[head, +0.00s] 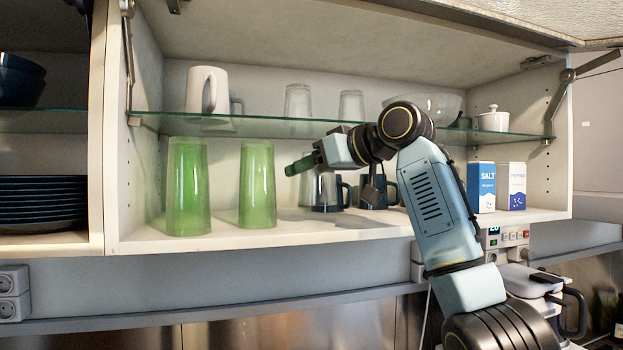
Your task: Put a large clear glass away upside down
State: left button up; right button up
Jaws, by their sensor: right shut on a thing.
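My right gripper (305,164) reaches over the lower shelf of the open cabinet, below the glass shelf. It is shut on a large clear glass (309,188), which shows just under the fingers. The glass is partly hidden by the gripper and hard to make out against dark mugs (342,194) behind it. I cannot tell for sure which way up it is or whether it touches the shelf. Two green glasses (187,187) (257,185) stand upside down to its left. My left gripper is not in view.
The glass shelf (240,126) runs close above my right gripper. It bears a white mug (205,90), two smaller clear glasses (298,101) (351,105), a bowl (440,106) and a white pot (492,120). Salt (481,187) and another box (511,186) stand right of my arm.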

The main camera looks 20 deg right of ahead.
notch_tip(320, 180, down, 3)
jog(key=shift+d+p, duration=0.1)
jog(key=shift+p, duration=0.2)
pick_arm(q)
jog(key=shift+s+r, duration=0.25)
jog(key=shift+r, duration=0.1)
pick_arm(e)
jog(key=shift+f, duration=0.15)
jog(key=shift+s, duration=0.1)
jog(key=shift+f, duration=0.15)
jog(key=o, duration=1.1)
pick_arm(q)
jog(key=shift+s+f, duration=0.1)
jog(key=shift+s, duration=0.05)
